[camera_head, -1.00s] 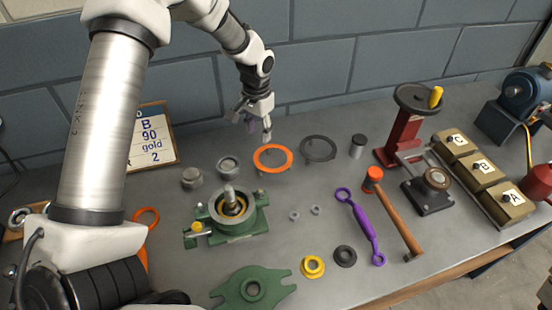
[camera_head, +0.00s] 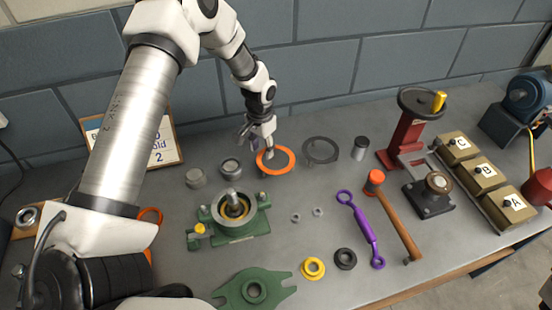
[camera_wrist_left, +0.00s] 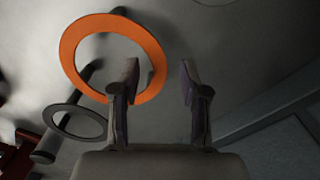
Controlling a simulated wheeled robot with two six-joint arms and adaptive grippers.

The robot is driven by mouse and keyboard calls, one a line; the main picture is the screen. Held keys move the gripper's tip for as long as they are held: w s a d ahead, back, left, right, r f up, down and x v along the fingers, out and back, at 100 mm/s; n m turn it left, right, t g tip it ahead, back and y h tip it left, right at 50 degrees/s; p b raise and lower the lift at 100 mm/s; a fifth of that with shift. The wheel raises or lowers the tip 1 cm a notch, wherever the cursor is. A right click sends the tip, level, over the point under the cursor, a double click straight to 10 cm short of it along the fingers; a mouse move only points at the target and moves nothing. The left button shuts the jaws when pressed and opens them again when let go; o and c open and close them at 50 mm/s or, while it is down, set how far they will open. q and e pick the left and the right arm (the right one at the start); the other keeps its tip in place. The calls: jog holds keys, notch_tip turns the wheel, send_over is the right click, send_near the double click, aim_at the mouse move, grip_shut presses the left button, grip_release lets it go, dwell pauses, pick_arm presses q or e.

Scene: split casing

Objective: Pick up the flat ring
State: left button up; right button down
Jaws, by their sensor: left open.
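A flat orange ring (camera_head: 291,164) lies near the back of the bench, just above the surface on short dark posts. It also shows at the left in the left wrist view (camera_wrist_left: 71,52). A dark grey flat ring (camera_head: 335,151) lies to its right. My left gripper (camera_head: 267,152) reaches down at the orange ring's back left rim. In the left wrist view its open fingers (camera_wrist_left: 159,84) are empty, and one finger overlaps the ring's edge in the picture. I cannot tell whether it touches. My right gripper is not seen.
A grey cylinder (camera_head: 360,148) and a red press (camera_head: 404,138) stand to the right. A round grey part (camera_head: 231,166) and a green casing half (camera_head: 236,222) stand close in front left. The block wall (camera_head: 340,70) is right behind. A hammer (camera_head: 398,222) lies at front right.

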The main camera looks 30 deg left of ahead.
pick_arm(q)
jog(key=shift+s, duration=0.15)
jog(key=shift+c, duration=0.4)
grip_shut()
jog(key=shift+r, duration=0.1)
